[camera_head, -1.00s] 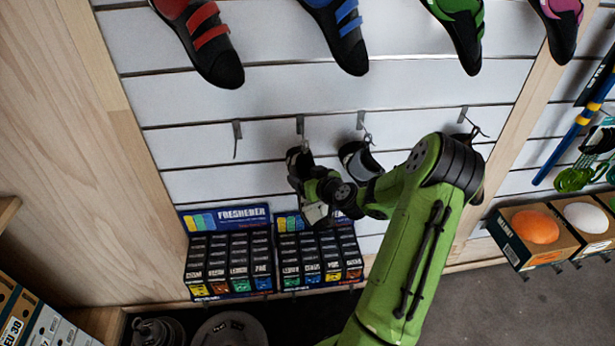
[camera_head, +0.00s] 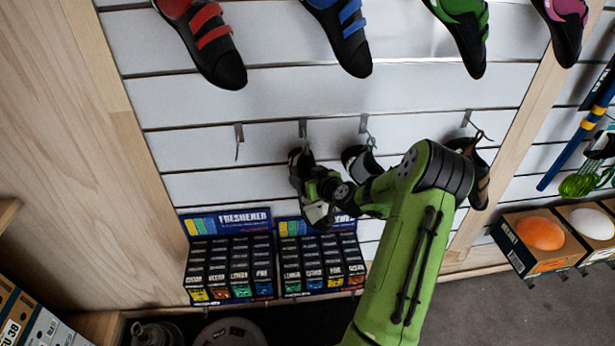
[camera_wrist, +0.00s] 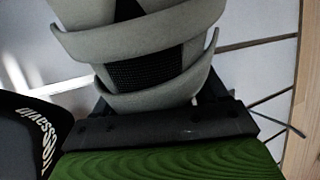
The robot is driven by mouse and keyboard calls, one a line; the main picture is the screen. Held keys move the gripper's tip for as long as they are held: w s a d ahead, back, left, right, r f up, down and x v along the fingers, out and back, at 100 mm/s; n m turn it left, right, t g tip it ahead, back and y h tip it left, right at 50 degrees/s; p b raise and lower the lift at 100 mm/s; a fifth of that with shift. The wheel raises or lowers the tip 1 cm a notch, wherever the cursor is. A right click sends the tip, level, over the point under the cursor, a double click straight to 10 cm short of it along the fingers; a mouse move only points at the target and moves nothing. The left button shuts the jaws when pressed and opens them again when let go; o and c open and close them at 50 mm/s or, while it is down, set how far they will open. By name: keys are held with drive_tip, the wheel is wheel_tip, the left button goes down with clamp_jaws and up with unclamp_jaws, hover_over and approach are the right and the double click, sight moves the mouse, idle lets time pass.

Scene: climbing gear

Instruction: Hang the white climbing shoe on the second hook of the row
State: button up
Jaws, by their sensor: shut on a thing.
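The white climbing shoe (camera_head: 315,212) has a dark heel end at the top and a pale lower part. It hangs roughly upright just below the second hook (camera_head: 303,128). I cannot tell whether its loop is on that hook. My gripper (camera_head: 322,188) is shut on the shoe, partly covering it. In the wrist view the shoe (camera_wrist: 150,45) shows as pale grey straps over dark mesh, right against my gripper (camera_wrist: 160,128). The first hook (camera_head: 238,134) is empty.
Dark shoes hang on the third hook (camera_head: 363,123) and fourth hook (camera_head: 466,118), close to my arm. Freshener boxes (camera_head: 228,268) stand below. Several strapped shoes (camera_head: 342,35) hang above. A black lettered thing (camera_wrist: 30,135) is at the left in the wrist view.

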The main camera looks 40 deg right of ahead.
drive_tip(key=o, duration=1.2)
drive_tip(key=shift+o, duration=0.2)
drive_tip(key=v, duration=1.5)
drive_tip(key=shift+s+r, duration=0.3)
